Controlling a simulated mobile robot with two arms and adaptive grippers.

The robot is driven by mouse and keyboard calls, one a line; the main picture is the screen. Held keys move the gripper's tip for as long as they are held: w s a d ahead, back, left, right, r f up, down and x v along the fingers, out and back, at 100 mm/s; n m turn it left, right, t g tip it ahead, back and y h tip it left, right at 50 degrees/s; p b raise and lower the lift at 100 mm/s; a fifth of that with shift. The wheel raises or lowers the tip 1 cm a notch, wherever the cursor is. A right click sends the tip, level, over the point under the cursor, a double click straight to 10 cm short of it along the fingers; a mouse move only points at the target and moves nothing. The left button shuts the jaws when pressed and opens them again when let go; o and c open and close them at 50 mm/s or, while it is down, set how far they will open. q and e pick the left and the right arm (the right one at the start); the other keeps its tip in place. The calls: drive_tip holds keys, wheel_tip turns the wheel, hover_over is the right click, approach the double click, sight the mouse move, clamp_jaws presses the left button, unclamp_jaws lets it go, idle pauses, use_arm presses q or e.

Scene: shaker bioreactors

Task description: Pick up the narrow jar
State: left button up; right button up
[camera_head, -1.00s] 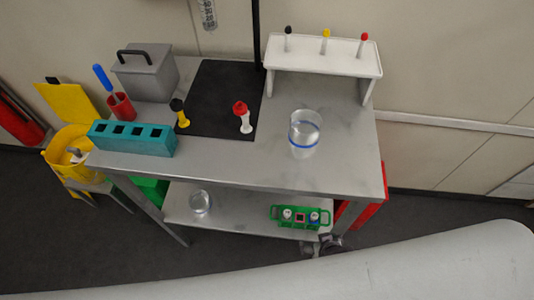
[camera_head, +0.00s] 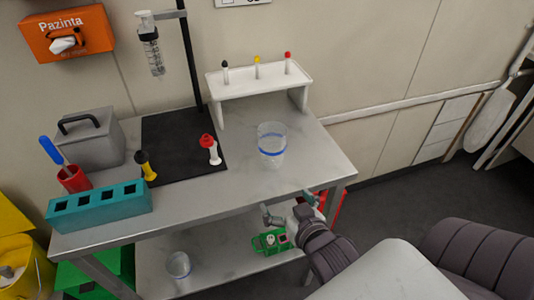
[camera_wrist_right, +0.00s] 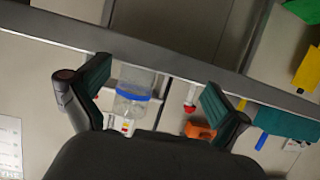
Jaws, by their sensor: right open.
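A clear jar with a blue band (camera_head: 271,145) stands upright on the upper table top, right of the black mat. Another clear glass jar (camera_head: 178,265) stands on the lower shelf at the left; I cannot tell for certain which is the narrow one. My right gripper (camera_head: 290,206) is open and empty at the table's front edge, in front of the banded jar and apart from it. In the right wrist view the banded jar (camera_wrist_right: 133,91) shows beyond and between the open fingers. My left gripper is not in view.
A white rack (camera_head: 260,80) with several small droppers stands behind the jar. A teal block (camera_head: 99,207) is at the front left. A green rack (camera_head: 267,242) sits on the lower shelf below my gripper.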

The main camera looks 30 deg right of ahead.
sight(277, 144)
drive_tip(key=w+r+t+b, duration=0.1)
drive_tip(key=r, duration=0.1)
drive_tip(key=d+r+t+h+b, duration=0.1)
drive_tip(key=r+t, duration=0.1)
drive_tip(key=r, duration=0.1)
drive_tip(key=w+d+r+t, duration=0.1)
drive_tip(key=r, duration=0.2)
drive_tip(key=shift+w+d+r+m+b, duration=0.1)
drive_tip(key=shift+w+d+m+b, duration=0.05)
drive_tip(key=shift+w+m+b, duration=0.2)
drive_tip(key=shift+h, duration=0.4)
drive_tip(key=x, duration=0.5)
drive_tip(key=shift+w+r, duration=0.15)
drive_tip(key=shift+w, duration=0.1)
drive_tip(key=p+x, duration=0.1)
drive_tip(key=x, duration=0.4)
drive_tip(key=shift+w+d, duration=0.15)
drive_tip(key=shift+w, duration=0.15)
drive_tip(key=shift+s, duration=0.1)
drive_tip(key=c, duration=1.2)
drive_tip(key=shift+r, duration=0.1)
drive_tip(key=shift+c, duration=0.2)
